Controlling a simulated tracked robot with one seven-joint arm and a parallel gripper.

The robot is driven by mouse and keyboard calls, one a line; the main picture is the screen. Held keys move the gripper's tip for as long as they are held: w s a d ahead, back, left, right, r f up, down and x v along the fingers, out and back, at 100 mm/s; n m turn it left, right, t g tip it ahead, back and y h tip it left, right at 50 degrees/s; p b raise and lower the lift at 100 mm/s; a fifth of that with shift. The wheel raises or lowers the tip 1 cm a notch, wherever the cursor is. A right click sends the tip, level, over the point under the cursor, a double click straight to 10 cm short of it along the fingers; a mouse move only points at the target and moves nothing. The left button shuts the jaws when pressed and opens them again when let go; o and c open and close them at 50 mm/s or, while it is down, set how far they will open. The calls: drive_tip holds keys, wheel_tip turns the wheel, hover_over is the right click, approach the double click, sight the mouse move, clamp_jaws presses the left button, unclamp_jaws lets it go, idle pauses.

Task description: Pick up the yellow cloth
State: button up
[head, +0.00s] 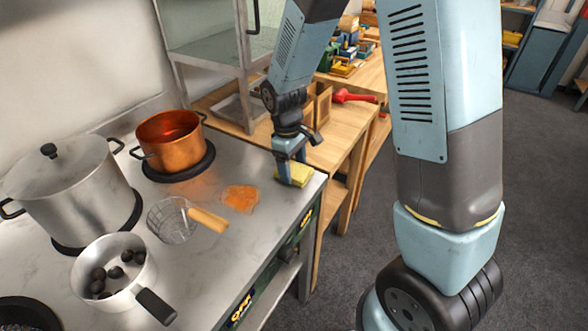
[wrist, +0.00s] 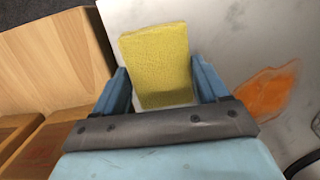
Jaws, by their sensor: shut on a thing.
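The yellow cloth (wrist: 156,60) is a flat rectangular pad. In the wrist view it lies between the two blue fingers of my gripper (wrist: 163,92), with its far part reaching past the fingertips. In the head view the yellow cloth (head: 299,176) is at the right end of the steel stove top, near its corner. My gripper (head: 289,172) points down at it there and is shut on it. The cloth looks to be at or very near the steel surface; I cannot tell whether it touches. The fingers partly hide it in the head view.
An orange stain (head: 241,198) lies on the steel stove top (head: 215,270). A wire strainer (head: 172,222), copper pot (head: 170,146), large steel pot (head: 75,190) and white pan with dark chestnuts (head: 112,301) stand leftward. A wooden table (head: 338,150) adjoins at the back right.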

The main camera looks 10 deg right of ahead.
drive_tip(key=shift+r, duration=0.6)
drive_tip(key=s+r, duration=1.1)
drive_tip(key=s, duration=0.3)
drive_tip(key=shift+a+r, duration=0.25)
drive_tip(key=shift+r, duration=0.15)
